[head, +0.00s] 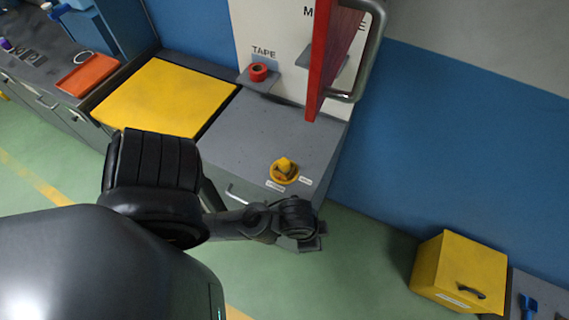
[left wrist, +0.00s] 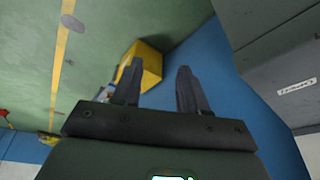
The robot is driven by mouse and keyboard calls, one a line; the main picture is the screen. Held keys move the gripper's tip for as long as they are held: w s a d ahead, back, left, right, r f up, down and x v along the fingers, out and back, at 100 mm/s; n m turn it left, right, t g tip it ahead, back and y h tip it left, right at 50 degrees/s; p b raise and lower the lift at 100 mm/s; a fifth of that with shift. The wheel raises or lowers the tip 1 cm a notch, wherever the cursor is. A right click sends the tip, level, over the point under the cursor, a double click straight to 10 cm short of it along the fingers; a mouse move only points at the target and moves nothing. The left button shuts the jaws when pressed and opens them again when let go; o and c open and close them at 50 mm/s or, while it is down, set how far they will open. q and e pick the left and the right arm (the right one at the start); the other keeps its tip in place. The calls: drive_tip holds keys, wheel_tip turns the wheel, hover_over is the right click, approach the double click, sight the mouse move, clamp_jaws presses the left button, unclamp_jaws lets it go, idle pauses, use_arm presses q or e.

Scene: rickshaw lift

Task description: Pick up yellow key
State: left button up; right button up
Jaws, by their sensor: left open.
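The yellow key (head: 285,165) appears as a small yellow knob in a round yellow base on the grey cabinet top, near its front edge. Small white labels lie on both sides of the base. My left gripper (head: 314,240) is in front of the cabinet, apart from the key and nearer the bottom of the picture. In the left wrist view my left gripper (left wrist: 160,66) is open, with nothing between its fingers. The key does not show in the wrist view. My right gripper is not in view.
A red panel with a grey handle (head: 318,60) stands upright at the back of the cabinet. A red tape roll (head: 258,71) sits on a small shelf. A yellow lid (head: 165,98) lies to the left. A yellow box (head: 460,270) stands at lower right. Green floor lies open in front.

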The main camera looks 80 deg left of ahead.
use_arm(q)
drive_tip(key=shift+a, duration=0.15)
drive_tip(key=shift+o, duration=0.6)
drive_tip(key=o, duration=0.3)
